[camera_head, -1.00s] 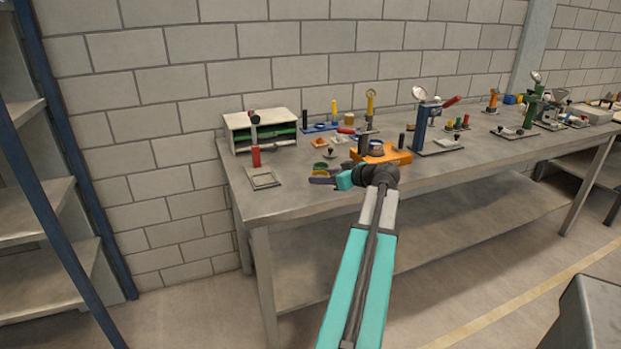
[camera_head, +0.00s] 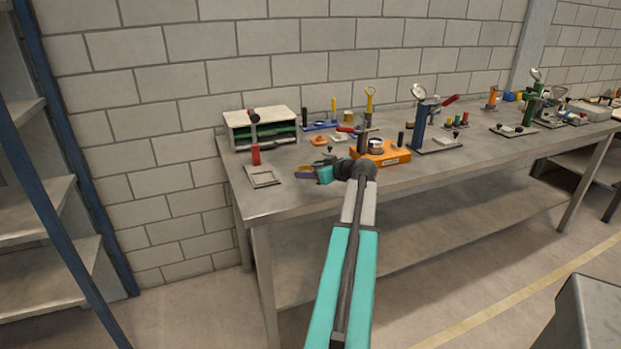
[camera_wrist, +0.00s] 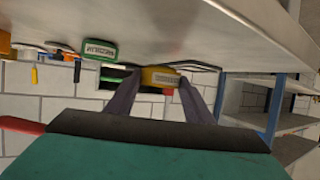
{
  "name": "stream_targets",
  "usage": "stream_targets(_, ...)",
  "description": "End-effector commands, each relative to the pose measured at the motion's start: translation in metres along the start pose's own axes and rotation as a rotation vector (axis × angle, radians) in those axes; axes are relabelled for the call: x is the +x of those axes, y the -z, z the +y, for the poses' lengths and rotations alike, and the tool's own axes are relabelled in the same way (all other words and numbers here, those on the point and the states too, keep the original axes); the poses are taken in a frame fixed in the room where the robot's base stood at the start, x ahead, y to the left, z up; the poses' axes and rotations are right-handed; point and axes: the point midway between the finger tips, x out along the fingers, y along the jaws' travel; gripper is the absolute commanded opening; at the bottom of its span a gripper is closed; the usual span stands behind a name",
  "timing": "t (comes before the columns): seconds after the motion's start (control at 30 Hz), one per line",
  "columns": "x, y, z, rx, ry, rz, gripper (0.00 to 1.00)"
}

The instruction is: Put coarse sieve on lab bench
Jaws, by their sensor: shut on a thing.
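My gripper (camera_head: 307,173) is low over the left front part of the lab bench (camera_head: 277,201). In the wrist view, its two purple fingers (camera_wrist: 160,82) are shut on a yellow round piece (camera_wrist: 158,74) with a pale label, which looks like a sieve. The label is too small to read, so I cannot tell if it is the coarse one. The bench top shows upside down in the wrist view (camera_wrist: 200,25), close to the yellow piece. I cannot tell whether they touch. A green labelled piece (camera_wrist: 100,50) sits apart, beside it.
A white rack with green drawers (camera_head: 262,130) stands at the back left. A flat plate with a red-handled tool (camera_head: 262,175) lies left of my gripper. An orange base (camera_head: 385,153) and a blue stand (camera_head: 420,128) are to the right. Bare bench lies along the front.

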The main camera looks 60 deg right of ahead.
Motion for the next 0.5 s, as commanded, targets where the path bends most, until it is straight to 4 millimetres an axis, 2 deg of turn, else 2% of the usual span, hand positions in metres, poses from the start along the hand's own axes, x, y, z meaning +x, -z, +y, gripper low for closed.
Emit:
stream_targets(0.3, 0.010, -0.024, 0.000, 0.001, 0.000, -0.001, 0.25)
stream_targets(0.5, 0.011, -0.026, 0.000, 0.000, 0.000, 0.000, 0.25)
